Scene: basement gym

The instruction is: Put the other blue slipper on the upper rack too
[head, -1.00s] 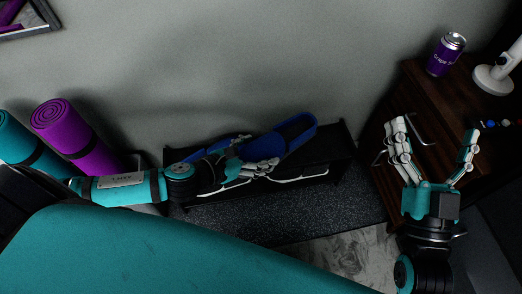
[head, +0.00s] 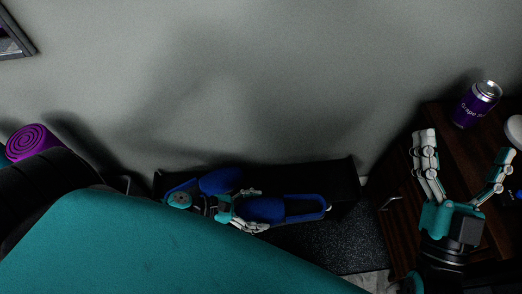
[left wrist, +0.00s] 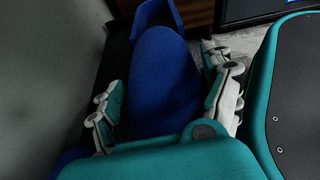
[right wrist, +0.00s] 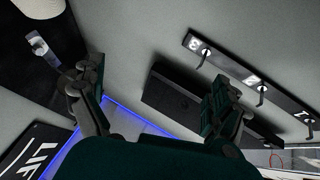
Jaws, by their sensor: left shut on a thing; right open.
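My left gripper (head: 254,209) is shut on one blue slipper (head: 305,206), with a finger along each side. The slipper lies level over the black rack (head: 345,172), toe towards my palm. I cannot tell whether it touches the rack. In the left wrist view this slipper (left wrist: 163,75) fills the space between the fingers. The other blue slipper (head: 219,181) is on the rack just behind and left of it. A blue edge (left wrist: 68,160) shows at the lower left of the left wrist view. My right gripper (head: 465,152) is open and empty by the wooden cabinet.
The wooden cabinet (head: 440,150) stands right of the rack and bears a purple can (head: 477,104). A teal padded surface (head: 150,250) fills the front and hides part of my left arm. A purple rolled mat (head: 35,140) is at left. Wall hooks (right wrist: 250,82) show in the right wrist view.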

